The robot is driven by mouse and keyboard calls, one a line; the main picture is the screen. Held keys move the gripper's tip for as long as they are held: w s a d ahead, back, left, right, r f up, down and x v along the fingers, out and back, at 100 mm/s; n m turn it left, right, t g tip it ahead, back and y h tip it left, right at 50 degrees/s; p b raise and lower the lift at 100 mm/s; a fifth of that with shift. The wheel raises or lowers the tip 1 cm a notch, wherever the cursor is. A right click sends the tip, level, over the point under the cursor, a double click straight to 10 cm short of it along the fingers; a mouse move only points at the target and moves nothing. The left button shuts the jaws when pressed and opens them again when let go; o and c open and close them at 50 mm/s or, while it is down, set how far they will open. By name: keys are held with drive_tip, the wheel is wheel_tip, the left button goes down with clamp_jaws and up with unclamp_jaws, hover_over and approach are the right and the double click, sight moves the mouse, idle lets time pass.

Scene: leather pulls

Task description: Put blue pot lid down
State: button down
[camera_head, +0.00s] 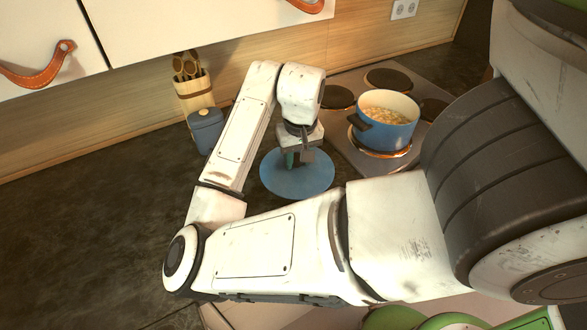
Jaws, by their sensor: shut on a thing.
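The blue pot lid (297,184) is a flat round disc below my gripper, over the dark countertop, left of the stove. My gripper (298,163) points down at the middle of the lid and is shut on it, seemingly at its knob, which the fingers hide. I cannot tell whether the lid touches the counter or hangs just above it. The blue pot (384,127) stands uncovered on a front burner, with food showing inside.
The stovetop (345,145) has several dark burners. A blue lidded canister (206,130) and a wooden utensil holder (194,94) stand behind my arm by the wall. Cabinets with leather pulls (45,70) hang above. The dark counter (95,215) at left is clear.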

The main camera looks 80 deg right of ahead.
sight(294, 167)
drive_tip(key=shift+w+f, duration=0.3)
drive_tip(key=shift+f, duration=0.05)
drive_tip(key=shift+w+f, duration=0.15)
drive_tip(key=shift+f, duration=1.55)
drive_tip(key=shift+f, duration=0.2)
drive_tip(key=c, duration=0.7)
unclamp_jaws()
drive_tip(key=shift+c, duration=0.2)
drive_tip(key=shift+r, duration=0.1)
drive_tip(key=r, duration=0.4)
drive_tip(key=a+r, duration=0.1)
drive_tip(key=r, duration=0.3)
drive_tip(key=r+p, duration=0.1)
drive_tip(key=r, duration=0.3)
drive_tip(key=shift+s+a+r, duration=0.1)
drive_tip(key=shift+s+a, duration=0.1)
drive_tip(key=shift+s, duration=0.15)
